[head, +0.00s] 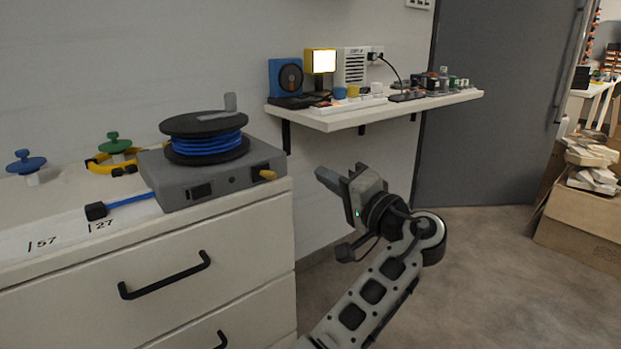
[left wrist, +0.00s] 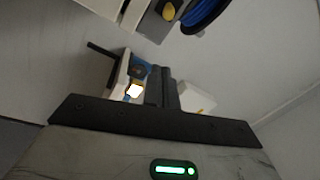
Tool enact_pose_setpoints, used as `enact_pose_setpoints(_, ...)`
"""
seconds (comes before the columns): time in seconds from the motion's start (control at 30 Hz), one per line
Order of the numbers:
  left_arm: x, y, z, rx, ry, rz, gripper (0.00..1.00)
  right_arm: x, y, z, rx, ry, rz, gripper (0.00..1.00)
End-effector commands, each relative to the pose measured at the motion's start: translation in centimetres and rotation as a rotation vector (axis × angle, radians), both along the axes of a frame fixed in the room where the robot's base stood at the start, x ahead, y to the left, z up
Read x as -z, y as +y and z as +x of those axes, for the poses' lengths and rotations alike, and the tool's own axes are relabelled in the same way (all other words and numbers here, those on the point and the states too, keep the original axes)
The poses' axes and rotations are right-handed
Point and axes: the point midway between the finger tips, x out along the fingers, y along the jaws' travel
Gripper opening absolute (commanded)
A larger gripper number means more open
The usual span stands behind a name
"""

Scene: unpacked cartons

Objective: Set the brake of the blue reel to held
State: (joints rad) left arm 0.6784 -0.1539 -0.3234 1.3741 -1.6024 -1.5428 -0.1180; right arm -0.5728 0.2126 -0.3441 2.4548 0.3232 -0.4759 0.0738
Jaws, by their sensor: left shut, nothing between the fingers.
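The blue reel (head: 207,146) has black flanges, blue cable and a grey crank on top. It sits on a grey box (head: 218,185) on the drawer cabinet. A small yellow lever (head: 267,175) sticks out at the right end of the box's front; I cannot tell its setting. My left gripper (head: 324,177) is shut and empty, to the right of the box and apart from the lever, fingertips pointing left. The left wrist view shows the shut fingers (left wrist: 160,88), with the yellow lever (left wrist: 168,12) and reel (left wrist: 207,12) at its top edge. My right gripper is out of view.
The reel's cable ends in a black plug (head: 96,211) near printed marks. A cluttered wall shelf (head: 340,118) stands behind the gripper. Open floor lies right of the cabinet.

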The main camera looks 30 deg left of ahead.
Motion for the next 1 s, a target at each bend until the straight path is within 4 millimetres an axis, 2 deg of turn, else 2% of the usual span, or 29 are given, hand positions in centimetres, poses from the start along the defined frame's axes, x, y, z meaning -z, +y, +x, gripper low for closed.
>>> enact_pose_setpoints(0.43, -1.0, 8.6, 3.1, -0.003, -0.003, 0.001, 0.0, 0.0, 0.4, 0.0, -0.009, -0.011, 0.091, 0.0)
enact_pose_setpoints(0.7, 0.4, 8.5, 0.0, 0.0, 0.0, -0.001, 0.0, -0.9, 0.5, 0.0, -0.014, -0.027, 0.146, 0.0)
enact_pose_setpoints(1.0, 0.5, 8.5, -0.6, 0.0, 0.001, -0.001, 0.0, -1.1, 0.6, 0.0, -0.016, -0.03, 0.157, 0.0)
